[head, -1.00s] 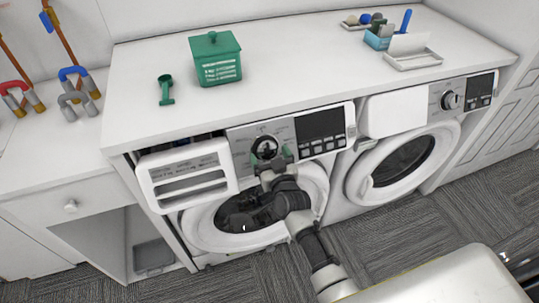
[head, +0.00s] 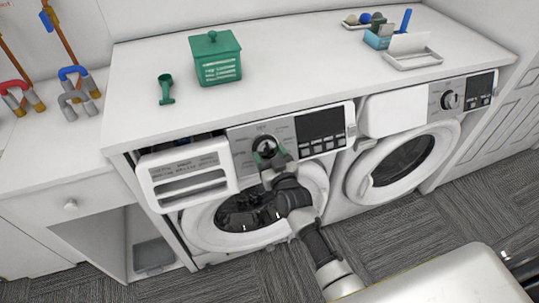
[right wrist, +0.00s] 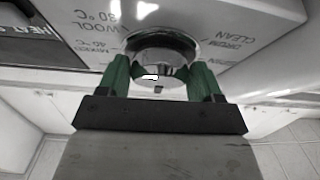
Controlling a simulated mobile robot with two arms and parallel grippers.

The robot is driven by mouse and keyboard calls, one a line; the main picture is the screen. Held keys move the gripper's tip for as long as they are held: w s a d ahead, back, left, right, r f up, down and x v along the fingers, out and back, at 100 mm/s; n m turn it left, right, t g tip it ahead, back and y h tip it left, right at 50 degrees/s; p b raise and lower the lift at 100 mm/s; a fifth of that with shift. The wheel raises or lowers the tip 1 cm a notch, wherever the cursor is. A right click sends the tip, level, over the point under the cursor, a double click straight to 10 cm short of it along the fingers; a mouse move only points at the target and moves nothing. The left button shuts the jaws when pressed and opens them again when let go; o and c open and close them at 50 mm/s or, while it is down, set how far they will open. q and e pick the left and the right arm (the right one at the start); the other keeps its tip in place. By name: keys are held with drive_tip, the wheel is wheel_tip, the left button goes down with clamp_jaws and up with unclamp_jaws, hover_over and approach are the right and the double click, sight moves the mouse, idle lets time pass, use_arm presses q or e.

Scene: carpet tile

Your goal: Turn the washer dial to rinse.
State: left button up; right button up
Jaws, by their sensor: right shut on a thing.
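The washer dial (head: 264,143) is a round chrome knob on the grey control panel of the left machine. In the right wrist view the dial (right wrist: 160,48) sits between the two green fingers, with printed labels such as WOOL, 30 °C and CLEAN around it. My right gripper (head: 271,155) is shut on the dial from the front; in the right wrist view the gripper (right wrist: 160,80) has a finger on each side of it. I cannot make out which setting the dial points to. My left gripper is not in view.
The washer's detergent drawer (head: 187,175) is pulled open left of the dial. The round door (head: 240,215) is below, behind my right arm. A second machine (head: 400,160) stands to the right.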

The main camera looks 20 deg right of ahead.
drive_tip(key=n, duration=0.1)
drive_tip(key=n+y, duration=0.1)
drive_tip(key=n, duration=0.1)
drive_tip(key=n+y, duration=0.1)
drive_tip(key=n, duration=0.1)
drive_tip(key=shift+d+r+g+p, duration=0.1)
drive_tip(key=shift+d+g+p, duration=0.2)
drive_tip(key=shift+g, duration=0.1)
drive_tip(key=shift+w+d+n+g+y+p, duration=0.1)
drive_tip(key=shift+n+g+y+p, duration=0.4)
drive_tip(key=shift+n, duration=0.8)
drive_tip(key=shift+d+n+g+y+p, duration=0.1)
drive_tip(key=shift+n+g+y, duration=0.1)
drive_tip(key=shift+n+y, duration=0.85)
drive_tip(key=shift+n, duration=0.45)
drive_tip(key=o, duration=0.9)
drive_tip(key=b+v, duration=0.1)
drive_tip(key=v, duration=0.9)
drive_tip(key=shift+s+r, duration=0.25)
drive_tip(key=shift+s, duration=0.15)
drive_tip(key=shift+f, duration=0.1)
